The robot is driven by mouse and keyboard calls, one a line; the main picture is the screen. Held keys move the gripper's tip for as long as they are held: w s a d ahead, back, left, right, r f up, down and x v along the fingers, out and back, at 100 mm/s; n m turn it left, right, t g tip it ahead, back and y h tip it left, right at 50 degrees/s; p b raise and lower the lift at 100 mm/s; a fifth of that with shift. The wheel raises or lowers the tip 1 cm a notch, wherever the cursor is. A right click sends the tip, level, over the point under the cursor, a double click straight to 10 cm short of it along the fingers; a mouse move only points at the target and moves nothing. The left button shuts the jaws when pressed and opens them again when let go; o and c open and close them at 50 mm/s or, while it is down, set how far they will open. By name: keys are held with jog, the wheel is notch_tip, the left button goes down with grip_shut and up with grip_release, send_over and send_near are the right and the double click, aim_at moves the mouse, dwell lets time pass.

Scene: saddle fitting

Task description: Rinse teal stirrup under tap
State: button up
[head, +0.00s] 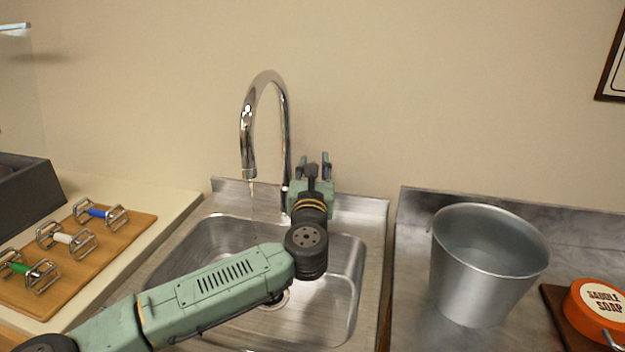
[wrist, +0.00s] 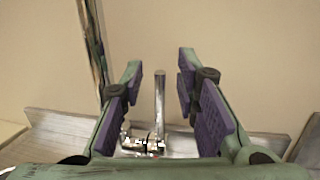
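A chrome gooseneck tap (head: 286,120) stands behind the steel sink (head: 350,285); a thin pale streak shows under its spout. My gripper (head: 314,166) is at the back of the sink, right of the tap neck. In the wrist view my gripper (wrist: 160,95) is open, with its purple pads apart. An upright metal tap lever (wrist: 160,105) shows between the pads; I cannot tell if they touch it. I see no clearly teal stirrup. Stirrups with green (head: 27,270), white (head: 66,240) and blue (head: 100,215) middles lie on a wooden board at left.
The wooden board (head: 110,250) lies on the left counter, near a dark grey box (head: 25,195). A metal bucket (head: 475,290) stands on the right counter. An orange saddle soap tin (head: 597,310) is at far right. My arm crosses over the sink.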

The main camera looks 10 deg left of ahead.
jog(key=v, duration=1.1)
